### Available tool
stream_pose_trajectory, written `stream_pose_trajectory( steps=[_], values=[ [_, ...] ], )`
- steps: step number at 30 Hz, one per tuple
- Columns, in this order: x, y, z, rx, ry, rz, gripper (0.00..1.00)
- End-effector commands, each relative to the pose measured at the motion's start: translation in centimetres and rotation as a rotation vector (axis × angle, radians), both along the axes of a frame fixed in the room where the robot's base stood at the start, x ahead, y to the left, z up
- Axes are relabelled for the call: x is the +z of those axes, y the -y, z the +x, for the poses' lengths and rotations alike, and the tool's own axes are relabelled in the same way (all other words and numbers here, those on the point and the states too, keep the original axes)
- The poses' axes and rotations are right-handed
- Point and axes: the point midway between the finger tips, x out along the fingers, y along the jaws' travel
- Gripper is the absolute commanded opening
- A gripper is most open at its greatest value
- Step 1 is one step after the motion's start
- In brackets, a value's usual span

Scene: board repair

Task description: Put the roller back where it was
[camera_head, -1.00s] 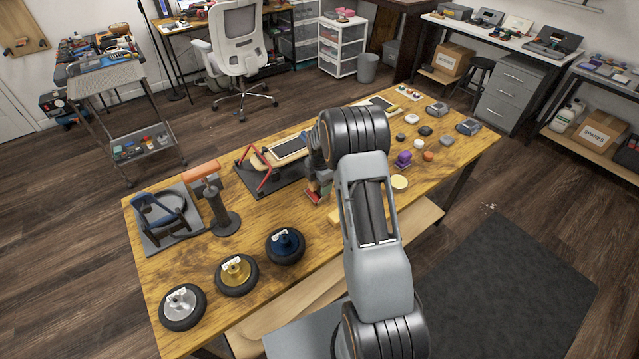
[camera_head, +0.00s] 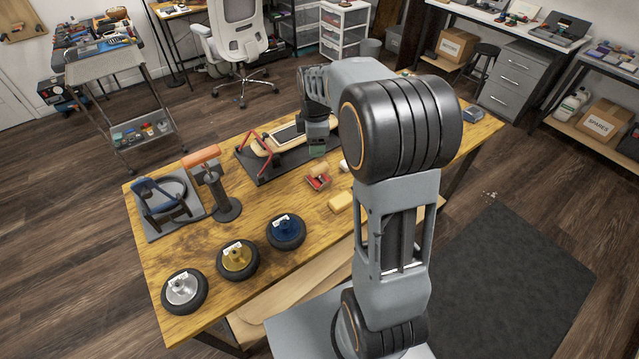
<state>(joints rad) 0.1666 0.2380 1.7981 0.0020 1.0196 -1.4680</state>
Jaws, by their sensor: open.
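A small red holder (camera_head: 318,183) sits on the wooden bench, near its middle. A tan, rounded piece (camera_head: 317,171) rests at it and looks like the roller, but it is too small to be sure. My gripper (camera_head: 318,149) is above the bench, just behind and over this piece, near the right end of the black board stand. It is open and appears apart from the piece. Its fingertips are small and hard to make out.
The black stand (camera_head: 262,172) with a red clamp lies behind. An orange-topped post (camera_head: 226,207), a blue-framed fixture (camera_head: 165,203) and three wheels, including a blue one (camera_head: 286,232), stand left.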

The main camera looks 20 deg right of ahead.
Motion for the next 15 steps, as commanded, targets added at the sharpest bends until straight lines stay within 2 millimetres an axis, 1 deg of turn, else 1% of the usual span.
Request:
stream_pose_trajectory(
  steps=[1,2,3,5,6,9,12,15],
  values=[
    [1.6,-1.3,-2.2,-0.121,0.032,0.01,0.63],
    [2.3,-1.9,-3.3,-0.203,0.05,0.019,0.63],
    [3.0,-2.7,-4.9,-0.31,0.07,0.034,0.63],
    [3.8,-3.8,-7.4,-0.466,0.101,0.059,0.63],
    [4.1,-4.4,-8.9,-0.566,0.12,0.079,0.63],
    [4.4,-5.7,-12.5,-0.794,0.156,0.133,0.63],
    [4.2,-6.6,-15.3,-0.98,0.182,0.185,0.63],
    [3.8,-7.1,-17.3,-1.115,0.196,0.228,0.63]
  ],
)
